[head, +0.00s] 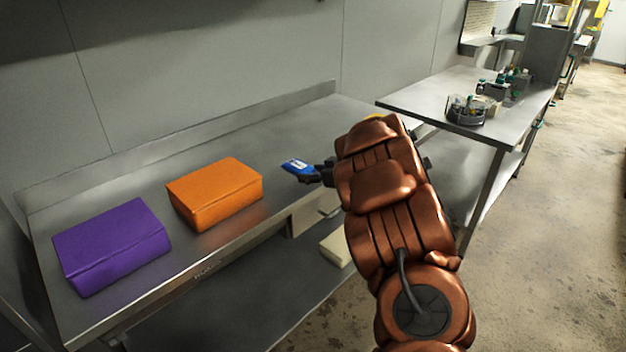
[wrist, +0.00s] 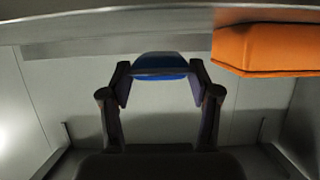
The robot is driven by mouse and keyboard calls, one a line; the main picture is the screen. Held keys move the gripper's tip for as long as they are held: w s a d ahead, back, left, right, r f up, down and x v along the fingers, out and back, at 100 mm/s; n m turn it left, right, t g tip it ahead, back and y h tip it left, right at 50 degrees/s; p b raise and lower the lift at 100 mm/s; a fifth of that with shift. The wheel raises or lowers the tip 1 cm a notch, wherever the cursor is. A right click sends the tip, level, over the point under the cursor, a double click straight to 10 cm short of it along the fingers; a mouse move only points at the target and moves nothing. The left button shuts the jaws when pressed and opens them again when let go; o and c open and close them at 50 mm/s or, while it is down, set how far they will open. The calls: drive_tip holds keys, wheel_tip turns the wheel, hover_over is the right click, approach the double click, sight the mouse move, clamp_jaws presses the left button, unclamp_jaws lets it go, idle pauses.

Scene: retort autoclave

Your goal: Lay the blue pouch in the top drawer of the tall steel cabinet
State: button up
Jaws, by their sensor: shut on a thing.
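The blue pouch (head: 297,167) is held at the tip of my gripper (head: 318,173), over the right part of the steel table as seen in the head view. My gripper is shut on it. In the wrist view the blue pouch (wrist: 160,62) spans the space between the two fingers of my gripper (wrist: 160,76). Whether the pouch touches the tabletop cannot be told. I cannot make out the tall steel cabinet or its top drawer in either view.
An orange block (head: 215,193) and a purple block (head: 112,246) lie on the steel table (head: 290,120), left of my gripper. The orange block also shows in the wrist view (wrist: 262,50). A second steel table (head: 420,97) holds bottles and a caddy. Floor is clear on the right.

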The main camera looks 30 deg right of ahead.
sight(314, 188)
drive_tip(key=shift+w+d, duration=0.35)
drive_tip(key=shift+w, duration=0.1)
drive_tip(key=shift+w+d+f, duration=0.1)
drive_tip(key=shift+f, duration=1.7)
drive_tip(key=shift+f, duration=0.1)
drive_tip(key=o, duration=1.2)
drive_tip(key=shift+s+r, duration=0.2)
drive_tip(key=v, duration=1.1)
drive_tip(key=shift+s+r+b, duration=0.15)
drive_tip(key=shift+s+b, duration=0.15)
